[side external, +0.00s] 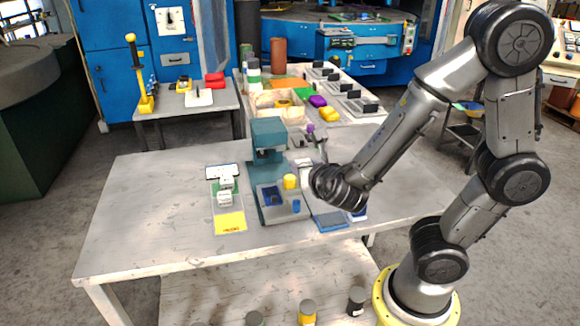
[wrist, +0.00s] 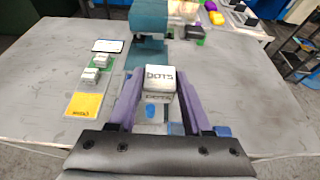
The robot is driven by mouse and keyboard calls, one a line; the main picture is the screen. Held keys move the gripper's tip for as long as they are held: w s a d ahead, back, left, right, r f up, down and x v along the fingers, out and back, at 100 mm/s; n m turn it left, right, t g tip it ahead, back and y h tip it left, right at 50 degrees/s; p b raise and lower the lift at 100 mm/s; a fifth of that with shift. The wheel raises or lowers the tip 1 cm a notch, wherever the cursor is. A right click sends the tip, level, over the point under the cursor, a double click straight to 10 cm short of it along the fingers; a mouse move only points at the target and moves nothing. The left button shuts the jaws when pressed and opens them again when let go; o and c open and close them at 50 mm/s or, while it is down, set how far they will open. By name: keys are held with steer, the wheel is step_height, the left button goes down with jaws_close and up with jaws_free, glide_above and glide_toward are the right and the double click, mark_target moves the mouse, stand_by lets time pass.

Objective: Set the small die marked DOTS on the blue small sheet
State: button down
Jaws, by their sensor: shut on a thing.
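The small white die marked DOTS (wrist: 160,80) is between the purple fingers of my gripper (wrist: 158,92) in the wrist view. My gripper is shut on it, with its lettered top and front faces showing. In the side view my wrist hangs over the right part of the table and hides most of the gripper and die. A blue sheet (side external: 331,223) lies on the table's front right, on a pale strip beside the press. In the wrist view my fingers and gripper body cover most of that area.
A teal press (side external: 268,135) with a yellow knob (side external: 290,182) stands just left of my gripper. Further left, a board carries white dies (side external: 226,190) and a yellow sheet (side external: 230,222). A blue-and-white item (side external: 357,214) lies right of the blue sheet. The table's right side is clear.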

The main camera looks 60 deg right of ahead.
steer(key=w+d+f, duration=0.1)
steer(key=w+f, duration=0.1)
steer(key=w, duration=0.1)
steer(key=w+d+f, duration=0.1)
steer(key=w+f, duration=0.2)
steer(key=w, duration=0.1)
steer(key=w+d+f, duration=0.1)
steer(key=w+f, duration=0.1)
steer(key=w, duration=0.1)
steer(key=shift+w+f, duration=0.3)
steer(key=shift+w+d+f, duration=0.2)
steer(key=shift+w+f, duration=0.4)
steer(key=shift+f, duration=0.05)
steer(key=shift+w+f, duration=0.1)
steer(key=shift+f, duration=1.5)
steer(key=shift+f, duration=0.15)
steer(key=c, duration=0.6)
jaws_free()
